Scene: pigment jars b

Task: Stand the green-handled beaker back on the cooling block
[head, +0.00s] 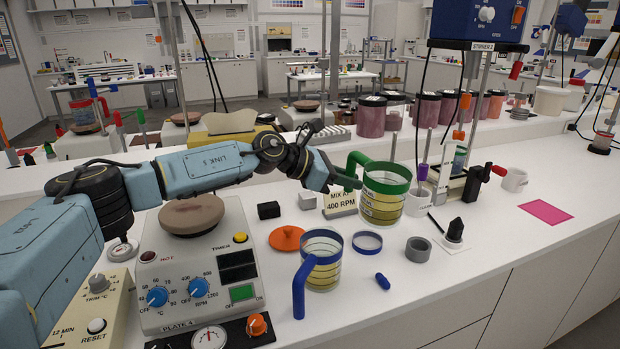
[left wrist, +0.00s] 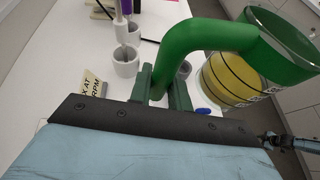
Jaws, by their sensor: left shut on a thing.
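The green-handled beaker (head: 382,206) has a green rim, black bands and yellow contents, and looks about upright at the middle of the counter. In the left wrist view the beaker (left wrist: 235,80) is at the upper right. My left gripper (head: 345,179) is shut on its green handle; the fingers (left wrist: 164,88) close around the handle's lower end. I cannot tell whether the beaker's base touches the counter. What looks like my right gripper (left wrist: 268,137) is small at the right edge of the left wrist view. I cannot tell which thing is the cooling block.
A sign (head: 340,203) is close left of the beaker. A stirrer stand (head: 478,110) rises to its right. Counter near the pink sheet (head: 546,212) is clear.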

